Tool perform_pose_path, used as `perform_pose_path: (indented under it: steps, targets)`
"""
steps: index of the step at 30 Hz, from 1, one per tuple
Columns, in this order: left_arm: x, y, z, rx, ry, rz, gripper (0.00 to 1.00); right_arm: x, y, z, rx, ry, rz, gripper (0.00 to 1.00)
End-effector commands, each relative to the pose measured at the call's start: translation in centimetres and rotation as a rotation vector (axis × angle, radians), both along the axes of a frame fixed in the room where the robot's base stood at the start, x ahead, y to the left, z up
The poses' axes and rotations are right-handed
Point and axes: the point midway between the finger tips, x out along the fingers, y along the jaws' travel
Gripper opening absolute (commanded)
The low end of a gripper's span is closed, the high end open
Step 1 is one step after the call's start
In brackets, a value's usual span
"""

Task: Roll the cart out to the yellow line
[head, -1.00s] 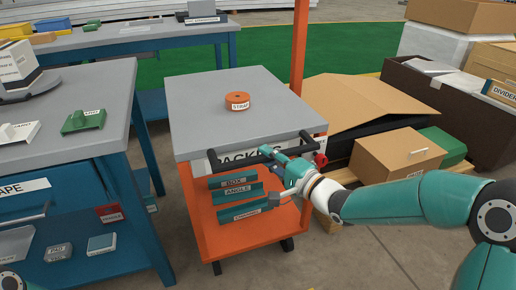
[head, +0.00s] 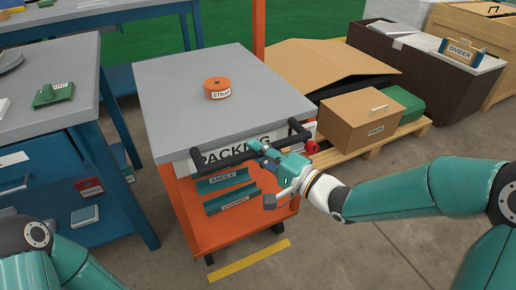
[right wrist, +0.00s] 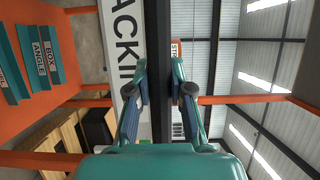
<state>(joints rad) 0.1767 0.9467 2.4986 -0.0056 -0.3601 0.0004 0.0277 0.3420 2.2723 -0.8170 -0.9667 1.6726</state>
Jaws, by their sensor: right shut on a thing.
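The cart (head: 185,75) has a grey top, an orange frame and a PACKING sign on its near side. Its black handle bar (head: 222,157) runs along that side. My right gripper (head: 262,150) is shut on the handle bar; in the right wrist view its fingers (right wrist: 160,92) sit on both sides of the bar (right wrist: 160,45). The yellow line (head: 248,261) lies on the floor just in front of the cart's near wheels, with a small gap. My left arm shows at the lower left, but its gripper is out of view.
An orange strap roll (head: 217,88) sits on the cart top. A blue bench (head: 85,110) stands close on the left. On the right, a pallet (head: 415,129) bears a cardboard box (head: 360,117) and a green case (head: 403,103). The floor in front of the cart is clear.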

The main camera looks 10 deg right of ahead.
Motion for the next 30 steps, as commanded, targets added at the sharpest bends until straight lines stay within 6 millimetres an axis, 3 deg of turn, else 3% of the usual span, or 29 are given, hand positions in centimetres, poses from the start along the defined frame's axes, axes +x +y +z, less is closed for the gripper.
perform_pose_path:
  steps: [6,7,12,23,30]
  targets:
    - [0.0,0.0,0.0,0.0,0.0,0.0,0.0,0.0,0.0,-0.5,-0.002,0.015,-0.002,0.0]
    - [0.0,0.0,0.0,0.0,0.0,0.0,0.0,0.0,0.0,-0.5,-0.002,0.015,-0.001,0.22]
    - [0.0,0.0,0.0,0.0,0.0,0.0,0.0,0.0,0.1,-0.4,-0.001,0.012,0.001,0.47]
    - [0.0,0.0,0.0,0.0,0.0,0.0,0.0,-0.2,0.0,-0.2,-0.001,0.006,0.003,0.47]
    - [0.0,0.0,0.0,0.0,0.0,0.0,0.0,-2.6,-2.0,-0.2,-0.001,0.007,0.001,0.47]
